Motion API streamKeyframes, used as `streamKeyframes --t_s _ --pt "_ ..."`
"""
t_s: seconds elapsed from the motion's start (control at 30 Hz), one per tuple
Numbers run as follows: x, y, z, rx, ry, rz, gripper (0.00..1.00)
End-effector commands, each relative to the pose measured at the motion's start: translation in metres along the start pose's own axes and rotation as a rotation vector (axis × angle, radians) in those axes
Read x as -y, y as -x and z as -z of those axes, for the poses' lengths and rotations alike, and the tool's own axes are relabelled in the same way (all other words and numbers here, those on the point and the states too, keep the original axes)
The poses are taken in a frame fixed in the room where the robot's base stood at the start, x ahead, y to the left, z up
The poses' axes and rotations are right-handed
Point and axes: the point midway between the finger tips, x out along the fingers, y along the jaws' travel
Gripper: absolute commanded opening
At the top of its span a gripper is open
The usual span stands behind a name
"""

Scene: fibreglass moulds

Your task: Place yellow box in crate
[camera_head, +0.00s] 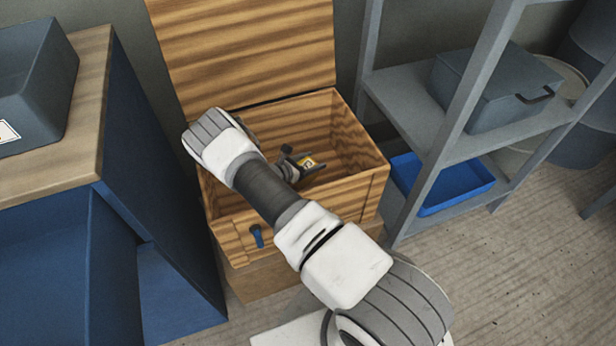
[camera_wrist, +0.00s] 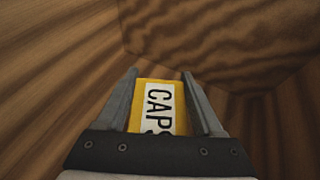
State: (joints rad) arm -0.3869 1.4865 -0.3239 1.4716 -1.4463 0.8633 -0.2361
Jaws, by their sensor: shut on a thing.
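The yellow box (camera_wrist: 158,98), with a white label reading "CAPS", is between the fingers of my gripper (camera_wrist: 160,88) in the wrist view. My gripper is shut on it. In the head view the yellow box (camera_head: 308,162) is a small patch at my gripper (camera_head: 304,165), inside the open wooden crate (camera_head: 231,236). Wooden walls and floor surround the box in the wrist view. Whether the box touches the crate floor, I cannot tell. My arm hides the left part of the crate's inside.
The crate's lid (camera_head: 245,45) stands open at the back. A wood-topped blue bench (camera_head: 75,130) with a grey bin (camera_head: 35,80) is on the left. A grey shelf rack (camera_head: 410,115) on the right holds a grey case (camera_head: 495,90) and a blue tray (camera_head: 445,190).

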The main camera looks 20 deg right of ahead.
Motion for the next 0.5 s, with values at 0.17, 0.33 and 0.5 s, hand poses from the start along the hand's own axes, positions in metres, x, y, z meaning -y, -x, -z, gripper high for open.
streamKeyframes --t_s 0.17,0.33,0.5 --pt "0.000 -0.008 0.018 0.000 -0.001 0.000 0.02" --pt "0.000 -0.018 0.042 0.001 -0.001 0.001 0.02" --pt "-0.001 -0.018 0.043 0.001 -0.002 0.000 0.02"
